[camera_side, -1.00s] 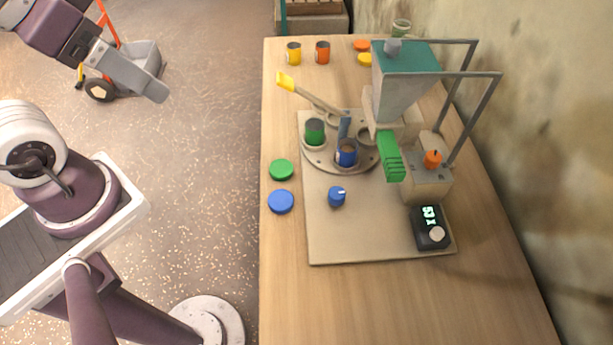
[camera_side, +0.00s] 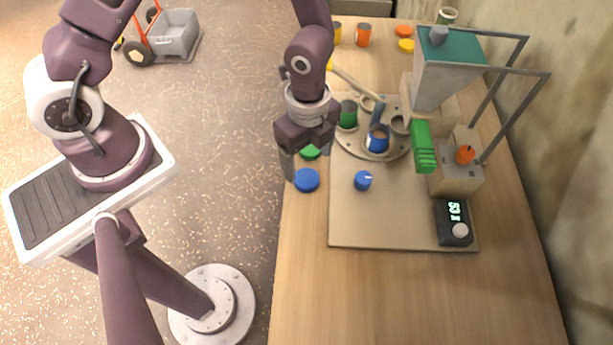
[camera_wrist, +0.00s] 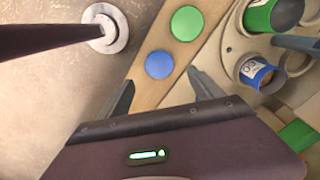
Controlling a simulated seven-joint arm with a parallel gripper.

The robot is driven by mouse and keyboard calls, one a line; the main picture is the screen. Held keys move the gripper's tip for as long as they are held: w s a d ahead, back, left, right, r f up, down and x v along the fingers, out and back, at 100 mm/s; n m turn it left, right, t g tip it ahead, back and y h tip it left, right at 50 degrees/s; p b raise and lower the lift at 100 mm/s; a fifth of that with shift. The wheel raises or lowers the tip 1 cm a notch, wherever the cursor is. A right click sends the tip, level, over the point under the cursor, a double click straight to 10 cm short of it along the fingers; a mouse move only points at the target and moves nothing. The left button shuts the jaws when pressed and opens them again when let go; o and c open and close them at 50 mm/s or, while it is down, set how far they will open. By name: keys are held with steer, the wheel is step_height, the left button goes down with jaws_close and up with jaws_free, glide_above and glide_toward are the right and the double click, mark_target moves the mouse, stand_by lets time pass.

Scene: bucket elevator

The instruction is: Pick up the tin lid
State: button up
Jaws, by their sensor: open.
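Two tin lids lie flat near the table's left edge: a blue lid (camera_side: 306,181) and a green lid (camera_side: 309,153) partly hidden behind my gripper. In the wrist view the blue lid (camera_wrist: 159,65) shows just beyond the fingertips, nearly centred between them, and the green lid (camera_wrist: 187,23) is farther up. My gripper (camera_side: 308,167) is open and empty, pointing down above these lids; its fingers (camera_wrist: 162,88) are spread wide. An orange lid (camera_side: 403,31) and a yellow lid (camera_side: 406,46) lie at the back. I cannot tell the gripper's exact height.
A green tin (camera_side: 348,116) and a blue tin (camera_side: 377,140) stand in the round turntable (camera_side: 357,147). A hopper (camera_side: 446,80), green chute (camera_side: 422,148), blue knob (camera_side: 363,181) and display box (camera_side: 454,224) are on the board. An orange tin (camera_side: 363,36) stands behind. The front table is clear.

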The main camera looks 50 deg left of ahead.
mark_target(307, 179)
step_height(307, 179, down, 6)
steer(key=shift+f, duration=0.15)
steer(key=c, duration=1.4)
